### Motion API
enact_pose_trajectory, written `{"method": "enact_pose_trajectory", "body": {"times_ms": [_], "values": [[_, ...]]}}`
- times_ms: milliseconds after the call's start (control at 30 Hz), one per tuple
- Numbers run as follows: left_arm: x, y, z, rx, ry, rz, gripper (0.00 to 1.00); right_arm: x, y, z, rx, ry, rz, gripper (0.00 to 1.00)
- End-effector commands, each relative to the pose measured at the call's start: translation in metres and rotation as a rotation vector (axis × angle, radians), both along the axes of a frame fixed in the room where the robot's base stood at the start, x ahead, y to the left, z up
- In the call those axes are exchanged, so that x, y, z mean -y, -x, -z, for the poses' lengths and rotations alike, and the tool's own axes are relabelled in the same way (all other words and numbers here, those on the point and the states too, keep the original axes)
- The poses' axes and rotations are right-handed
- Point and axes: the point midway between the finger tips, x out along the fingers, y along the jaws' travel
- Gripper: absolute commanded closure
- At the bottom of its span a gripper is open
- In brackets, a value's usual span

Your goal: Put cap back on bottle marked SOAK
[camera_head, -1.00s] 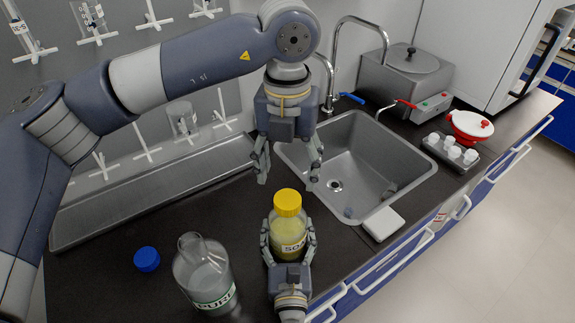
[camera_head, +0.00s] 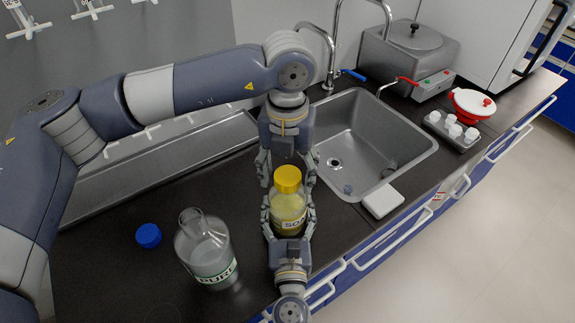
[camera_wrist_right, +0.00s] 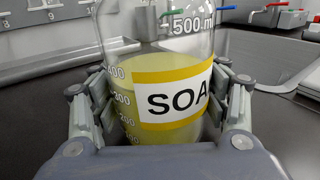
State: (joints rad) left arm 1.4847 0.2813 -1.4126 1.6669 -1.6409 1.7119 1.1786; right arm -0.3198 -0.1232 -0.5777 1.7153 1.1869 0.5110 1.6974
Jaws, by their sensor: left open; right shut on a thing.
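The SOAK bottle (camera_head: 289,212) holds yellow liquid and stands upright on the dark counter; its label also shows in the right wrist view (camera_wrist_right: 170,97). The yellow cap (camera_head: 288,178) is on the bottle's top; whether it is screwed tight I cannot tell. My right gripper (camera_head: 289,222) is shut around the bottle's body from the front. My left gripper (camera_head: 288,176) points down from above, its open fingers to either side of the cap, with a gap visible on the right. The bottle's neck is mostly hidden under the cap.
An open PURE bottle (camera_head: 207,258) stands to the left, with a blue cap (camera_head: 148,236) lying beside it. The sink (camera_head: 385,150) is behind and right, with a white block (camera_head: 383,201) at its front edge. A metal drain tray (camera_head: 160,170) lies at the back left.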

Motion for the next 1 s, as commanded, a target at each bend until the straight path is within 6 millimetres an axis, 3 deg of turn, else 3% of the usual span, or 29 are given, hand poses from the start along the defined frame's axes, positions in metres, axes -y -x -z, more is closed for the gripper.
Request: {"method": "enact_pose_trajectory", "body": {"times_ms": [133,333,367,667,1000], "values": [[0.0000,0.0000,0.0000,0.000,0.000,0.000,0.40,0.0002,0.0000,0.0002,0.000,0.000,0.000,0.98],[0.0000,0.0000,-0.0001,0.000,0.000,0.000,0.83,0.0002,0.0000,0.0002,0.000,0.000,0.000,0.98],[-0.0001,0.0000,-0.0001,0.000,0.000,0.000,0.86,0.0002,0.0000,0.0002,0.000,0.000,0.000,0.98],[-0.0002,-0.0001,0.0000,0.000,-0.001,0.082,0.87,0.0002,0.0000,0.0001,0.000,0.000,0.001,0.98],[-0.0003,-0.0005,0.0007,0.000,-0.001,0.675,0.87,0.0003,0.0001,0.0001,0.000,0.000,0.001,0.98]]}}
